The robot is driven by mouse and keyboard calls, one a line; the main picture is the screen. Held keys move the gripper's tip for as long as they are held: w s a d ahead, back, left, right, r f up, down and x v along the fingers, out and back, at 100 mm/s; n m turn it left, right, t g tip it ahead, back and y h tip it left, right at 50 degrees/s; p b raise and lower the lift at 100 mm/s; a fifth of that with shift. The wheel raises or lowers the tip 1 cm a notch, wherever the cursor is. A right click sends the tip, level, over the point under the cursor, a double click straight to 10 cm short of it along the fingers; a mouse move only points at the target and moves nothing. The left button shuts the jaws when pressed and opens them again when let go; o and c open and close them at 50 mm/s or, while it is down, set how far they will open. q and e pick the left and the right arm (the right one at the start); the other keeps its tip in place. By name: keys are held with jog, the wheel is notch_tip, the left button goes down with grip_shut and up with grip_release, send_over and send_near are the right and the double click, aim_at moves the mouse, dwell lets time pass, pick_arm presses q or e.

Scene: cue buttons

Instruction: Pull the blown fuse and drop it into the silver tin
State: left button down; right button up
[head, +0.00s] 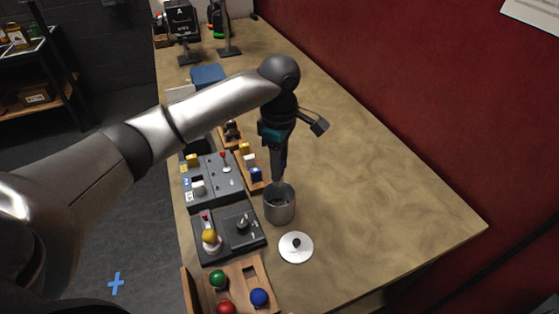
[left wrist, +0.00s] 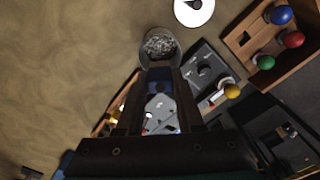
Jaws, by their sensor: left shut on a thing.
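The silver tin (head: 279,208) stands open on the wooden bench, a grey, rough-looking mass inside it. It also shows in the left wrist view (left wrist: 158,47), just beyond my fingertips. My left gripper (head: 278,181) points down at the tin's mouth, its fingertips at or just above the rim. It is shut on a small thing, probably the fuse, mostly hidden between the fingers. In the left wrist view a dark bluish patch shows between the fingers (left wrist: 158,78). Whether the fuse is blown cannot be seen. My right gripper is not in view.
A white lid (head: 296,247) with a dark knob lies in front of the tin. Grey control panels (head: 216,180) and a wooden rack with yellow, white and blue blocks (head: 256,175) stand left. A wooden tray (head: 262,273) holds coloured balls. The bench is clear right.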

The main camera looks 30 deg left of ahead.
pick_arm(q)
jog(key=shift+f+b, duration=1.9)
jog(key=shift+f, duration=0.85)
jog(key=shift+c, duration=2.3)
grip_release()
jog(key=shift+r, duration=0.15)
jog(key=shift+r+p, duration=2.4)
jog(key=shift+r, duration=1)
